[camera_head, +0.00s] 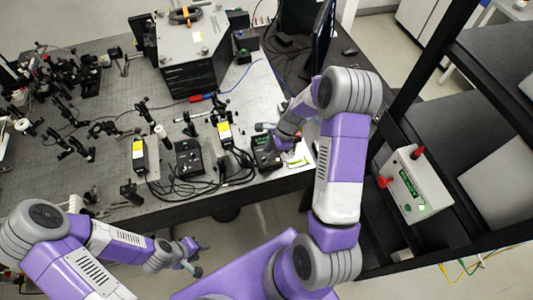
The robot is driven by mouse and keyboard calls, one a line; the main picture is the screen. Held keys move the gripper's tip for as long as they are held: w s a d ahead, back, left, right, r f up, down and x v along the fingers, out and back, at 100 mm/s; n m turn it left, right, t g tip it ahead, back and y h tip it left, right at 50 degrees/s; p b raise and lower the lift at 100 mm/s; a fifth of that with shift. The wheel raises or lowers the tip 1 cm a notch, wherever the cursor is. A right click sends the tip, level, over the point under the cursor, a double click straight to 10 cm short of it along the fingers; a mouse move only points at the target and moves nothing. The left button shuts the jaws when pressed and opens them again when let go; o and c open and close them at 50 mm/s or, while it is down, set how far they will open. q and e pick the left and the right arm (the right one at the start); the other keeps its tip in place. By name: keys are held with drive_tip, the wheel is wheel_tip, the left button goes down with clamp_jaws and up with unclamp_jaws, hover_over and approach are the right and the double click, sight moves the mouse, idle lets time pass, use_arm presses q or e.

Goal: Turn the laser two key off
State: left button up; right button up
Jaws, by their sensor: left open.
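Two black laser controller boxes stand near the front edge of the optical table: one left (188,158) and one right (265,152) with a small green display. I cannot read which is laser two, and the keys are too small to make out. My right gripper (270,130) is at the back of the right box, partly hidden by its own wrist; I cannot tell whether it touches the box or a key. My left gripper (198,258) is open and empty, low in front of the table, away from both boxes.
Yellow-labelled laser heads (139,155) (225,133) and black cables lie beside the boxes. Optic mounts crowd the table's left. A large metal housing (195,50) and a monitor (318,40) stand behind. A white box with red knobs (418,188) sits on the black rack at right.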

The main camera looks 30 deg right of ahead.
drive_tip(key=x, duration=0.3)
drive_tip(key=shift+w+f, duration=0.1)
drive_tip(key=shift+w, duration=0.05)
drive_tip(key=shift+c, duration=0.5)
clamp_jaws()
